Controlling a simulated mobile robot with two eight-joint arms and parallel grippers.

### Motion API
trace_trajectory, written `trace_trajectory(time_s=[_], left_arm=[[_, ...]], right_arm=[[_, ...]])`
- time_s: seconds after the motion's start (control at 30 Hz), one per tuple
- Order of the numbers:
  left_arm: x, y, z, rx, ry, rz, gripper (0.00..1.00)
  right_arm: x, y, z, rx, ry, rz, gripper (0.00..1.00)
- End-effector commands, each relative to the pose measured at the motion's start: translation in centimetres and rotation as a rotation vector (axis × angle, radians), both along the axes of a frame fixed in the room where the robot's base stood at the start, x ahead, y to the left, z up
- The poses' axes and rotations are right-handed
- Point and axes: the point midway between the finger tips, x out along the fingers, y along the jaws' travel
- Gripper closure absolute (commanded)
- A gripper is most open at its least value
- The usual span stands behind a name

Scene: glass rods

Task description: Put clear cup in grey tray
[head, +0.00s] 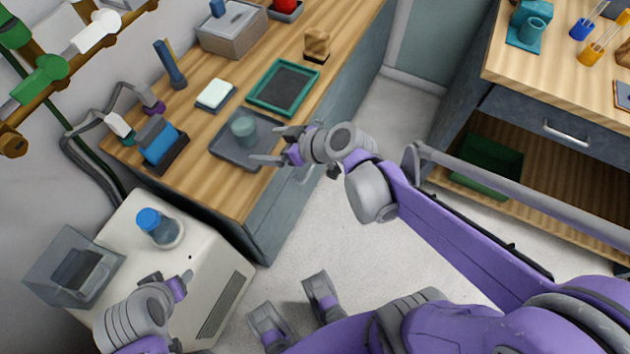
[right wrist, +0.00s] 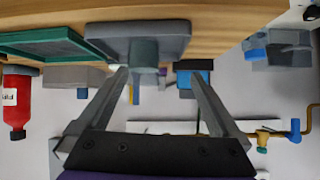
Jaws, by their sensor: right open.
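The clear cup (head: 243,127), a greenish see-through cup, stands in the grey tray (head: 222,154) on the wooden counter. My right gripper (head: 266,144) is open, its fingertips at the tray's right side, just to the right of the cup. In the right wrist view, which is upside down, the cup (right wrist: 144,54) shows beyond and between the spread fingers, against the grey tray (right wrist: 105,41). Nothing is held in these fingers. My left gripper (head: 182,283) is at the lower left, near the white machine; its jaw opening is not clear.
A green-rimmed tray (head: 262,103) lies behind the grey tray, a white block (head: 215,94) to its upper left, and a blue item in a dark stand (head: 163,146) to its left. A blue-capped flask (head: 161,228) stands on the white machine (head: 195,275). The floor between the counters is clear.

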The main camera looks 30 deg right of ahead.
Motion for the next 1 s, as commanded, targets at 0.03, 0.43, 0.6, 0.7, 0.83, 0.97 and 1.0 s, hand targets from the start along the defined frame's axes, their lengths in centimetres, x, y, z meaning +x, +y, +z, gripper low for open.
trace_trajectory(time_s=[0.03,0.43,0.6,0.7,0.83,0.97,1.0], left_arm=[[0.0,0.0,0.0,0.000,0.000,0.000,0.39],[0.0,0.0,0.0,0.000,0.000,0.000,0.39],[0.0,0.0,0.0,0.000,0.000,0.000,0.39],[0.0,0.0,0.0,0.000,0.000,0.000,0.39],[0.0,0.0,0.1,0.000,0.000,0.000,0.39],[0.1,0.0,1.4,0.000,-0.004,0.000,0.39],[0.2,0.0,2.1,0.000,-0.007,0.000,0.39]], right_arm=[[-2.3,0.6,-0.7,-0.012,0.081,-0.012,0.00],[-15.4,-3.8,-5.1,-0.198,0.500,-0.413,0.00],[-16.2,-4.7,-5.2,-0.216,0.514,-0.471,0.00],[-16.1,-4.7,-5.2,-0.216,0.514,-0.471,0.00],[-16.1,-4.7,-5.2,-0.215,0.513,-0.470,0.00],[-16.0,-4.7,-3.9,-0.214,0.509,-0.470,0.00],[-15.9,-4.7,-3.1,-0.213,0.506,-0.469,0.00]])
